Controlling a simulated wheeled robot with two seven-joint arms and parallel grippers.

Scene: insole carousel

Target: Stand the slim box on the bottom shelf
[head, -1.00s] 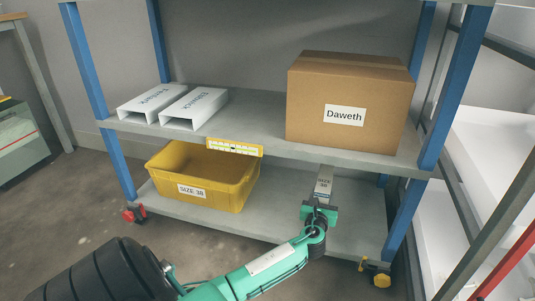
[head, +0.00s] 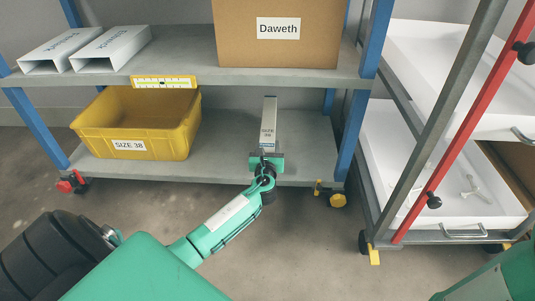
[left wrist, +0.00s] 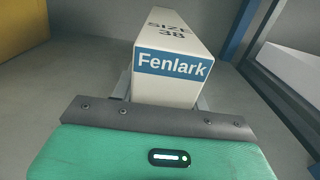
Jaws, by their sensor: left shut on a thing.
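The slim box (head: 268,124) is white with a "SIZE 38" label and points away from me over the bottom shelf (head: 220,165), right of the yellow bin. In the left wrist view the slim box (left wrist: 172,70) shows a blue "Fenlark" end face. My left gripper (head: 266,158) is shut on its near end at the shelf's front edge. In the left wrist view the gripper's fingers (left wrist: 165,98) are mostly hidden beside the box. I cannot tell whether the box touches the shelf. My right gripper is not in view; a green arm part shows at the lower right.
A yellow bin (head: 140,125) marked "SIZE 38" stands on the bottom shelf at left. Above are a "Daweth" carton (head: 275,50) and two white sleeves (head: 110,45) on the upper shelf (head: 200,78). A blue post (head: 352,140) and a rack with white trays (head: 390,170) stand at right.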

